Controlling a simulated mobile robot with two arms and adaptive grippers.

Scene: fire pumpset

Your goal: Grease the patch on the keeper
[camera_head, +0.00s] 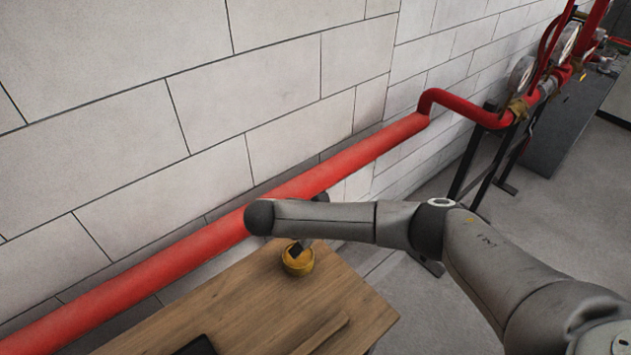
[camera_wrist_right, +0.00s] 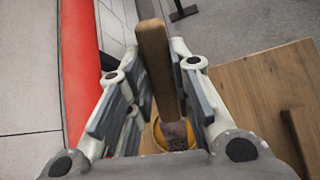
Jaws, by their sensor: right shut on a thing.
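My right gripper (camera_wrist_right: 155,78) is shut on a wooden-handled brush (camera_wrist_right: 154,58), whose handle rises between the finger pads. The brush's dark lower end reaches the mouth of a yellow pot (camera_head: 299,267). The pot also shows behind the fingers in the right wrist view (camera_wrist_right: 190,137). In the head view my right forearm hides most of the gripper, and only the brush's dark end shows at the pot. Whether the bristles touch the pot's contents cannot be told. I cannot make out the keeper or its patch. My left gripper is not in view.
The pot stands on a wooden table (camera_head: 245,305) near its back edge. A dark flat object (camera_head: 196,346) lies at the table's front. A thick red pipe (camera_head: 150,262) runs along the block wall behind. Gauges and pipework (camera_head: 545,75) stand at the far right.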

